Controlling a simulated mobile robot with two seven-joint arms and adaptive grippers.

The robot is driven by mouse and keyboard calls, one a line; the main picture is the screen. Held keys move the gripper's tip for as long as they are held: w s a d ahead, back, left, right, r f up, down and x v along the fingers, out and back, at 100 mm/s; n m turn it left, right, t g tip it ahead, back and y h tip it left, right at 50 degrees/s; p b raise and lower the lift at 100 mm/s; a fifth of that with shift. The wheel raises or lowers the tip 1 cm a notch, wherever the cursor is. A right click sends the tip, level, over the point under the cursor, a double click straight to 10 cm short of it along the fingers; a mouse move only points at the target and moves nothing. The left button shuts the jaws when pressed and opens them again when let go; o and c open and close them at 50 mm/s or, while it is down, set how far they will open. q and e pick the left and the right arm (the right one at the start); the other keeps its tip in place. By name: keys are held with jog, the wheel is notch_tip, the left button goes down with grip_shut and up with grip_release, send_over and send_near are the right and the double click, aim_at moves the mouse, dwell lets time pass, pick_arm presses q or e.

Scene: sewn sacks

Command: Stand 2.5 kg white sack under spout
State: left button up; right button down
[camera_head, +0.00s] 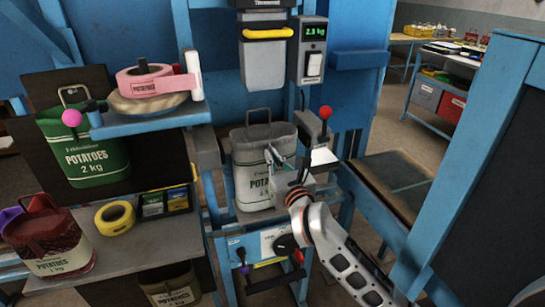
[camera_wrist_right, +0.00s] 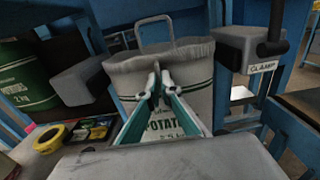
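The white sack (camera_head: 250,165), printed POTATOES and 2.5 kg with a wire handle on top, stands about upright below the grey spout (camera_head: 263,65). It fills the middle of the right wrist view (camera_wrist_right: 185,60). My right gripper (camera_head: 273,157) is at the front of the sack, at its upper right in the head view. In the wrist view its fingertips (camera_wrist_right: 158,87) are close together against the cloth and appear to pinch it. The sack's base is partly hidden by the frame and my arm. My left gripper is not in view.
Grey clamp blocks (camera_wrist_right: 85,83) flank the sack, one labelled CLAMP (camera_wrist_right: 250,48). A display (camera_head: 314,33) reads 2.3 kg. A green sack (camera_head: 92,155), a red sack (camera_head: 50,240) and yellow tape (camera_head: 115,217) are at left. A blue frame (camera_head: 470,160) stands at right.

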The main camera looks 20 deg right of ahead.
jog(key=c, duration=2.3)
grip_release()
